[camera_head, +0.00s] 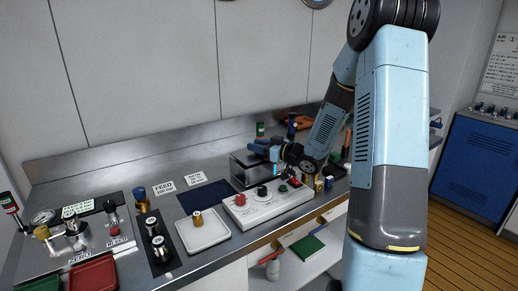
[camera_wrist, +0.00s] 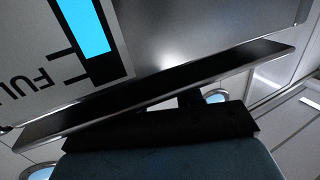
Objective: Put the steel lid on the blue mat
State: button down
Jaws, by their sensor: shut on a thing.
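My gripper (camera_head: 279,158) is at the right end of the steel tank (camera_head: 243,172) on the bench in the head view. In the wrist view its dark jaw (camera_wrist: 160,133) is shut on a short post under a long flat plate, which looks like the steel lid (camera_wrist: 110,107). The plate slants across that view, seen nearly edge-on. The lid is hard to make out in the head view, and I cannot tell whether it touches the tank. The dark blue mat (camera_head: 205,196) lies flat and bare on the bench, left of the tank.
A white panel with knobs (camera_head: 262,209) stands in front of the tank. A pale tray (camera_head: 203,236) with a brass piece sits in front of the mat. Paper labels (camera_head: 164,184) lie behind it. Small bottles and a green can (camera_head: 260,130) stand around the tank. Valves fill the left.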

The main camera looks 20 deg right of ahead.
jog(key=shift+f, duration=0.4)
jog(key=shift+f, duration=0.2)
jog(key=c, duration=0.7)
grip_release()
jog(key=shift+c, duration=0.2)
